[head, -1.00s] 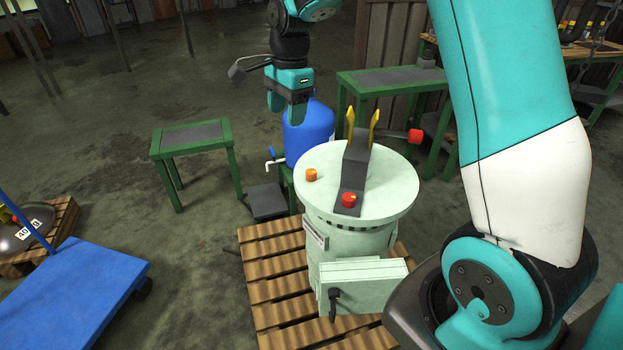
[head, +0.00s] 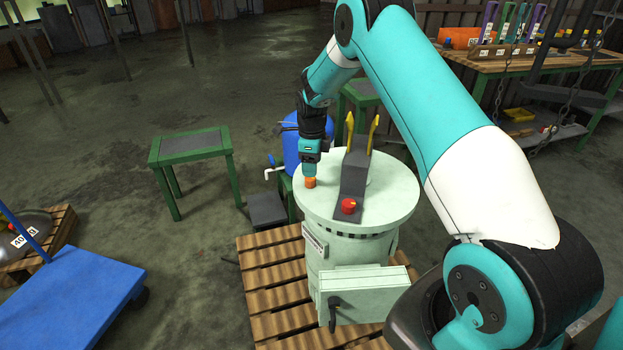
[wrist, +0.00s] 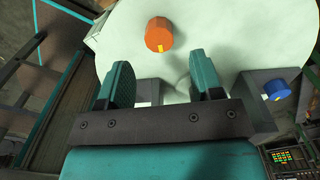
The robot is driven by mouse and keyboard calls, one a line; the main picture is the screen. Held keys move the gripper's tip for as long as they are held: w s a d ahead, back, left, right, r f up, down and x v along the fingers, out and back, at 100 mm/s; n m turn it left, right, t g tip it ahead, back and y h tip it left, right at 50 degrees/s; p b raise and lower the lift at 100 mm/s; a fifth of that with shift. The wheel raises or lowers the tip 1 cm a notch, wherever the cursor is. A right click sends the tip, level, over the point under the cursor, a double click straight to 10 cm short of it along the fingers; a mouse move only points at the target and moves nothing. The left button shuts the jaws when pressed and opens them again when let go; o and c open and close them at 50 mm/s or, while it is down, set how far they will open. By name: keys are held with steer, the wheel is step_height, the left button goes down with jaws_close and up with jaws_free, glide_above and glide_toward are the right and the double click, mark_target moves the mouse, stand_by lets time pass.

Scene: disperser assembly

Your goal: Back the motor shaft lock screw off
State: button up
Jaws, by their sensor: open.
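An orange knob (head: 310,183) with a yellow mark stands on the pale green round top (head: 390,200) of the motor housing; no label shows whether it is the lock screw. It also shows in the wrist view (wrist: 158,35). My gripper (head: 311,170) points down just over this knob in the head view. In the wrist view my open gripper (wrist: 163,82) has its two fingers apart and empty, with the knob beyond the fingertips, not clearly between them. Contact cannot be told.
A dark grey block (head: 353,180) with yellow prongs and a red knob (head: 348,206) rises beside the orange knob. A blue knob (wrist: 276,90) shows right of my fingers. A blue drum (head: 292,140) stands behind. The housing stands on a wooden pallet (head: 262,275).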

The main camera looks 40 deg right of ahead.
mark_target(310, 182)
steer(key=shift+f, duration=2.8)
steer(key=c, duration=0.9)
